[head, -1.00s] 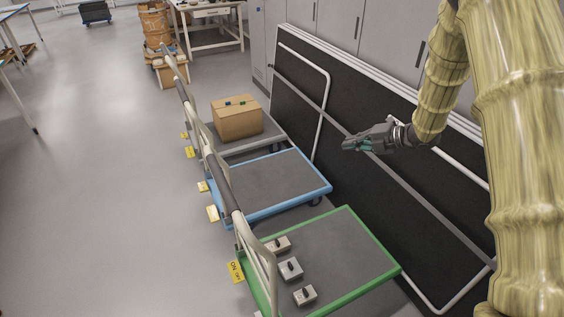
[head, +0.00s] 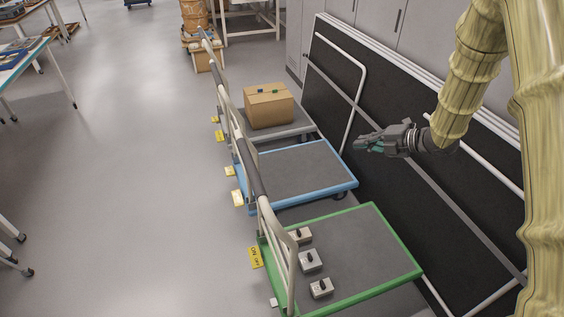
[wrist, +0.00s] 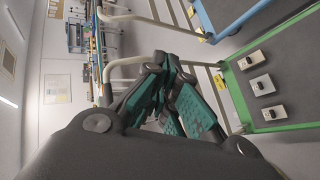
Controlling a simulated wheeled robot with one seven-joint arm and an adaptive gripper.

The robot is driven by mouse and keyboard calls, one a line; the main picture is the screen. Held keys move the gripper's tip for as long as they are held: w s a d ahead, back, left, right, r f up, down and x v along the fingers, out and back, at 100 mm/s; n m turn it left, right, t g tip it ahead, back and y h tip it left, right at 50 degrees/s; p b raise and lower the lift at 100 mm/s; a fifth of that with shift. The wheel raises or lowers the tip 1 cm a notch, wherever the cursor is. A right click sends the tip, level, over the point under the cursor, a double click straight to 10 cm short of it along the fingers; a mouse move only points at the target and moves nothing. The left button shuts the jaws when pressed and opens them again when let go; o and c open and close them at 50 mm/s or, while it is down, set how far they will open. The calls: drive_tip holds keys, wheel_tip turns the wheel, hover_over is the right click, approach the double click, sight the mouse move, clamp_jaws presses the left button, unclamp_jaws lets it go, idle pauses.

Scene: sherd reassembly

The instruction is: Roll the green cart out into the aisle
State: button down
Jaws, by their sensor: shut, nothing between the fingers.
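The green cart (head: 372,262) is a platform cart with a green rim and grey deck at the bottom of the head view. Its pale handle (head: 280,240) with a dark grip stands at its left end. Several small grey boxes with black knobs (head: 310,261) sit on the deck near the handle. A yellow ON/OFF tag (head: 256,257) shows by its left edge. My gripper (head: 362,144) is shut and empty, in the air beyond the cart, before the dark panels. In the wrist view the green cart (wrist: 228,92) is at right, apart from my gripper (wrist: 165,95).
A blue cart (head: 295,172) with an empty deck stands just behind the green one. A grey cart (head: 290,131) carrying a cardboard box (head: 269,107) stands beyond it. Dark panels (head: 400,215) lean along the right. The floor (head: 130,190) at left is clear.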

drive_tip(key=s+a+b, duration=0.2)
drive_tip(key=s+a, duration=0.3)
drive_tip(key=a, duration=0.7)
drive_tip(key=s+a+b, duration=0.2)
drive_tip(key=s+a, duration=0.3)
drive_tip(key=a, duration=0.7)
idle(1.3)
drive_tip(key=shift+a, duration=0.1)
